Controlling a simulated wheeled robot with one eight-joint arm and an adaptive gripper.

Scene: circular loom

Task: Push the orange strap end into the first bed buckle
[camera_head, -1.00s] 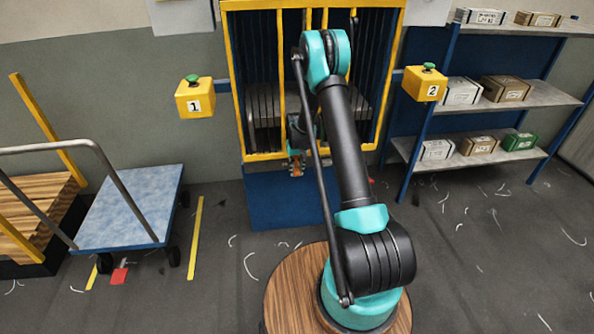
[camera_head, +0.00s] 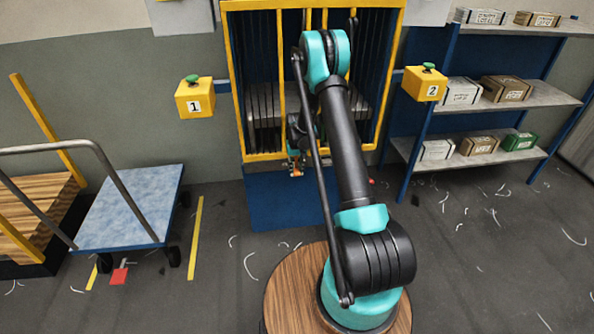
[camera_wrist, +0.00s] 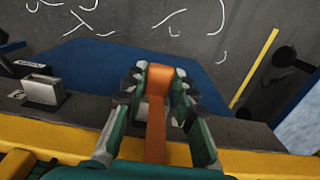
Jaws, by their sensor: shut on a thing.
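My gripper (camera_wrist: 157,95) is shut on the orange strap (camera_wrist: 155,135), which runs between its green fingers in the wrist view. The strap's orange end (camera_wrist: 160,76) shows at the fingertips. A grey metal block (camera_wrist: 42,88) with a dark slot in its top, which looks like a buckle, stands on the dark ledge left of my gripper, apart from it. In the head view my gripper (camera_head: 297,166) is small, low at the front of the yellow-framed machine and partly hidden by my arm. No buckle can be made out there.
The machine's yellow frame (camera_head: 240,90) stands behind my arm, with a blue panel (camera_head: 270,205) below. Yellow boxes with green buttons, 1 (camera_head: 195,98) and 2 (camera_head: 425,83), flank it. A blue cart (camera_head: 130,205) stands left and shelves (camera_head: 545,95) right. White scraps lie on the floor.

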